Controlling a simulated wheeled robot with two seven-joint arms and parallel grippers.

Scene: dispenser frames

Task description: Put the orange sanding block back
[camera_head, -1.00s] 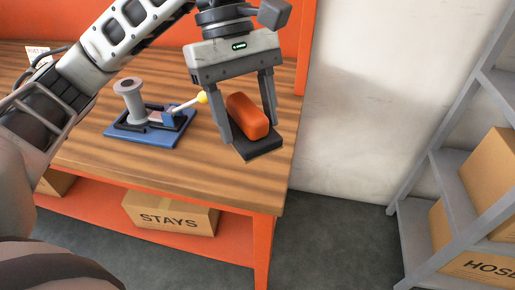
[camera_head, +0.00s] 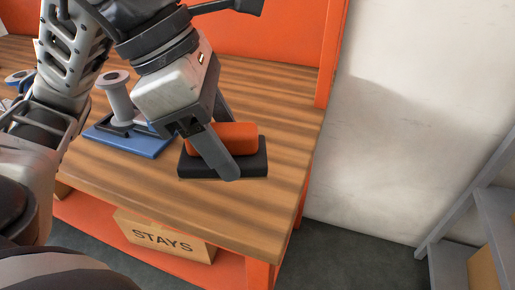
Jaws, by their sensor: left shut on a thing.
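The orange sanding block (camera_head: 237,138) sits on a black base (camera_head: 254,163) at the right part of the wooden workbench top. My left gripper (camera_head: 228,150) reaches down over it from the upper left, with one finger in front of the block and the other behind it. It is shut on the block. The near finger hides part of the block and base. Whether the base is a holder or part of the block, I cannot tell. My right gripper does not show.
A blue fixture (camera_head: 142,141) with a grey spool (camera_head: 118,98) stands left of the gripper. The wooden bench top (camera_head: 250,210) is clear in front and to the right. A STAYS box (camera_head: 165,238) is on the shelf below. A grey rack (camera_head: 470,215) stands at right.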

